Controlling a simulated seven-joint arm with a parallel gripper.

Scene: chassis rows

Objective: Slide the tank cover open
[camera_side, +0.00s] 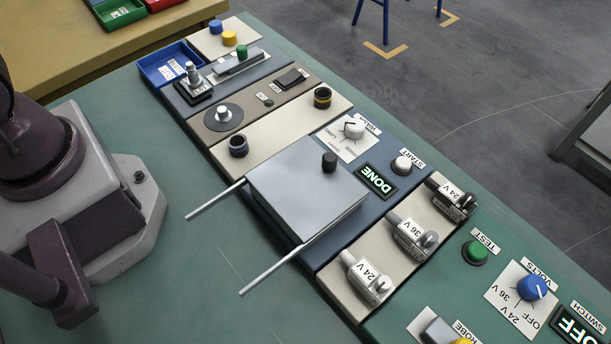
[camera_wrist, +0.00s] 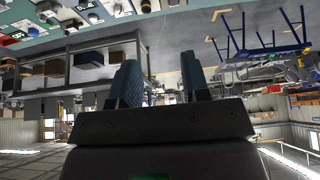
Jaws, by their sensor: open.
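The tank cover (camera_side: 300,190) is a flat grey plate with a dark upright knob (camera_side: 329,162) near its far edge. It lies over the tank on the blue panel, so the tank's inside is hidden. Two pale rails (camera_side: 275,270) run along its sides and stick out toward the lower left. My gripper (camera_wrist: 160,82) shows in the wrist view with its two dark blue fingers apart and nothing between them. The gripper is outside the side view. The wrist view faces away from the cover, toward the room.
A display reading DONE (camera_side: 376,181), a START button (camera_side: 402,164) and a dial (camera_side: 353,128) stand just right of the cover. Labelled cylinders (camera_side: 368,278) are below right. A black-ringed socket (camera_side: 238,146) is at upper left. The green bench (camera_side: 200,265) is clear around the rail ends.

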